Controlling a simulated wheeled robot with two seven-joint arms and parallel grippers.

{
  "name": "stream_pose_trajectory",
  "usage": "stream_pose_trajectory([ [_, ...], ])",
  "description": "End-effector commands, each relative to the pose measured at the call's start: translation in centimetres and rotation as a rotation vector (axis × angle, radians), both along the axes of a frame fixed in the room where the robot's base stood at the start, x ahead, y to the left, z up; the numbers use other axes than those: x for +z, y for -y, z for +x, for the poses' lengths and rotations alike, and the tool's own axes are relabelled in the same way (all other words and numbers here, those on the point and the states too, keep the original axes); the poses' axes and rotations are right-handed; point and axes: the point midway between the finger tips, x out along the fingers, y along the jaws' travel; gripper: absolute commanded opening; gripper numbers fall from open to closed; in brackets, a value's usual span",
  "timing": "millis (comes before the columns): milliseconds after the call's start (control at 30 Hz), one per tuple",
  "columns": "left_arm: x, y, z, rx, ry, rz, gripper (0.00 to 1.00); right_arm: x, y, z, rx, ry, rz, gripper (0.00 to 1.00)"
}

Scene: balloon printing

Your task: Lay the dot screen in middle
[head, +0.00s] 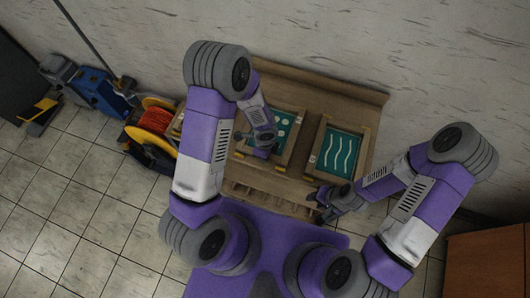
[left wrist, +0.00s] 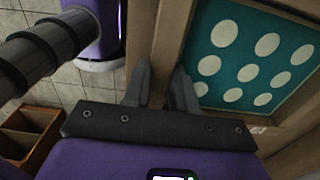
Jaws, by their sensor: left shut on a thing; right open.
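The dot screen (head: 283,127), a wooden frame around teal mesh with white dots, is at the middle of the bench in the head view. My left arm partly covers it. In the left wrist view the frame bar runs between the fingers of my left gripper (left wrist: 160,92), with the dotted teal mesh (left wrist: 245,65) to the right. I cannot tell whether the screen touches the bench. My right gripper (head: 325,204) is open and empty at the bench's near right edge.
The wave-line screen (head: 342,153) lies on the right of the wooden bench (head: 350,92). An orange cable reel (head: 154,120) and a blue machine (head: 98,92) stand on the floor at left. A brown cabinet (head: 485,265) is at lower right.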

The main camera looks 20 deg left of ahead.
Motion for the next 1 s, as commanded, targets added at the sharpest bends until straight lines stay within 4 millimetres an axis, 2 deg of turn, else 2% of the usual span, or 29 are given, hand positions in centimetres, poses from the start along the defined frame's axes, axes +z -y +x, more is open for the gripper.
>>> stream_pose_trajectory([
  [967, -0.28, 0.02, 0.03, 0.0, 0.001, -0.001, 0.0, -0.57, 0.0, 0.0, 0.0, 0.0, 0.0, 0.42],
  [1000, -0.28, 0.02, 0.03, 0.0, 0.001, -0.001, 0.28, -0.57, 0.0, 0.0, 0.0, 0.0, 0.0, 0.42],
])
